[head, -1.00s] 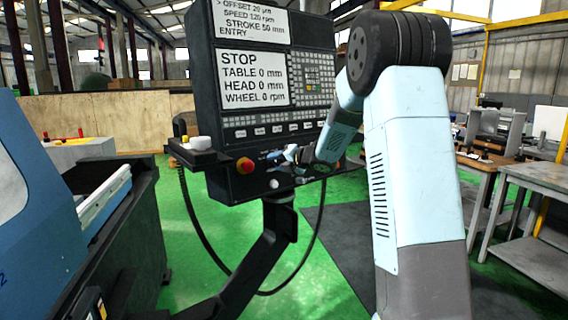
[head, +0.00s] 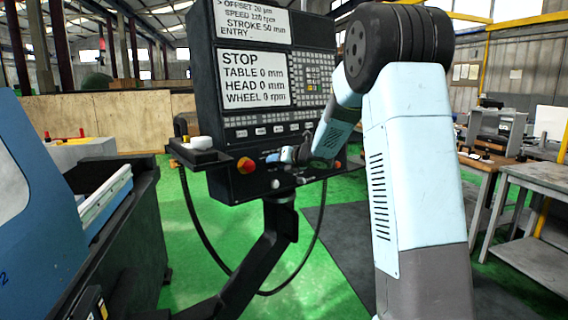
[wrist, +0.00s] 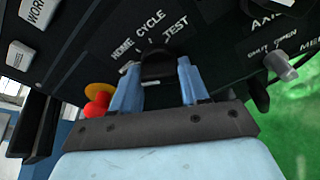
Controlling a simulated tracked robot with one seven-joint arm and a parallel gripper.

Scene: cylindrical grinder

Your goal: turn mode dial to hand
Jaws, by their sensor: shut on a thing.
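The mode dial (wrist: 158,68) is a dark knob on the black control panel, with the words HOME, CYCLE and TEST printed around it in the wrist view. I cannot read a HAND mark, and the dial's pointer cannot be made out. My gripper (wrist: 160,75) has its two blue fingers on either side of the dial, shut on it. In the head view my gripper (head: 290,154) is at the lower part of the control panel (head: 222,165), and the dial is hidden there by the gripper and wrist.
A red emergency button (head: 245,165) sits left of my gripper; it also shows in the wrist view (wrist: 96,108). A small grey lever switch (wrist: 280,66) labelled SHUT and OPEN is to the right. The panel's screen (head: 255,80) reads STOP. Green floor lies below.

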